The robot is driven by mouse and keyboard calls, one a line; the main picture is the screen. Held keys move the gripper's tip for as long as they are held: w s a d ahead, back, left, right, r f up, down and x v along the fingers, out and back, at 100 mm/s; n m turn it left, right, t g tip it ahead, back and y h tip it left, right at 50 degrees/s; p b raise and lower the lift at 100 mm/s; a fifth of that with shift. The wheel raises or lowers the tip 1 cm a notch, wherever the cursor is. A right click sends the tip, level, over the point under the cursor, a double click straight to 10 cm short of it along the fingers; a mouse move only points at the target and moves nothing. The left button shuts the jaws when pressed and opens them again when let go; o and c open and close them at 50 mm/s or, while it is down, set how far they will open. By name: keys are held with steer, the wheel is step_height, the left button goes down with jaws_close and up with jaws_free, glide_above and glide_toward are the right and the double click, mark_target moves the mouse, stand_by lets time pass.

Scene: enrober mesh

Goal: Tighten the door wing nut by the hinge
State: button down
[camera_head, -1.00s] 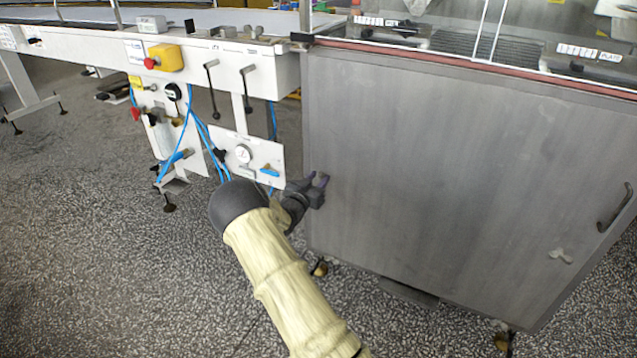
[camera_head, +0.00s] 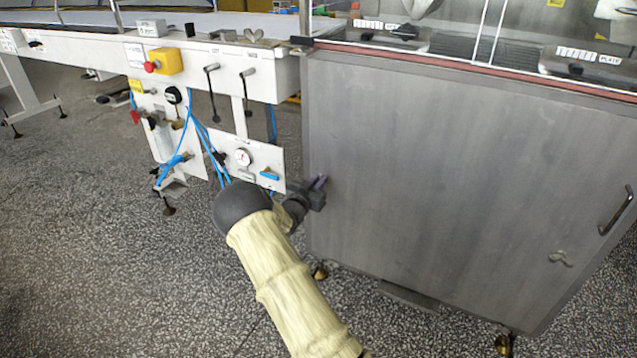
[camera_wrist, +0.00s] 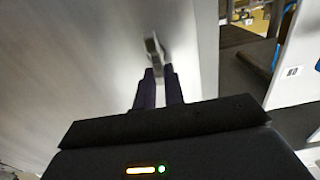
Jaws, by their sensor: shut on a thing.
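The grey steel door (camera_head: 430,190) is closed on the cabinet front. My gripper (camera_head: 319,183) is at the door's left edge, about mid-height. In the wrist view, the dark fingers of my gripper (camera_wrist: 158,74) are close together on a small metal wing nut (camera_wrist: 152,47), whose far end stands out past the fingertips. It lies close to the door face (camera_wrist: 95,60). In the head view this nut is hidden by the gripper. A second wing nut (camera_head: 560,258) is at the door's lower right, away from the gripper.
A door handle (camera_head: 615,212) is at the right. The conveyor frame (camera_head: 270,75) is above left. The speckled floor is open at lower left.

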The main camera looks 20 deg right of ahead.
steer(key=m+b, duration=0.2)
steer(key=m, duration=0.2)
steer(key=s+f+m+b, duration=0.1)
steer(key=m+b, duration=0.2)
steer(key=m, duration=0.2)
steer(key=d+f+m+b, duration=0.1)
steer(key=m+b, duration=0.2)
steer(key=m, duration=0.1)
steer(key=shift+s+m, duration=0.25)
steer(key=shift+m, duration=0.15)
steer(key=m+b, duration=0.3)
steer(key=shift+f, duration=0.15)
steer(key=shift+m, duration=0.4)
steer(key=c, duration=1.5)
jaws_free()
steer(key=shift+a+r, duration=0.1)
steer(key=shift+r, duration=0.1)
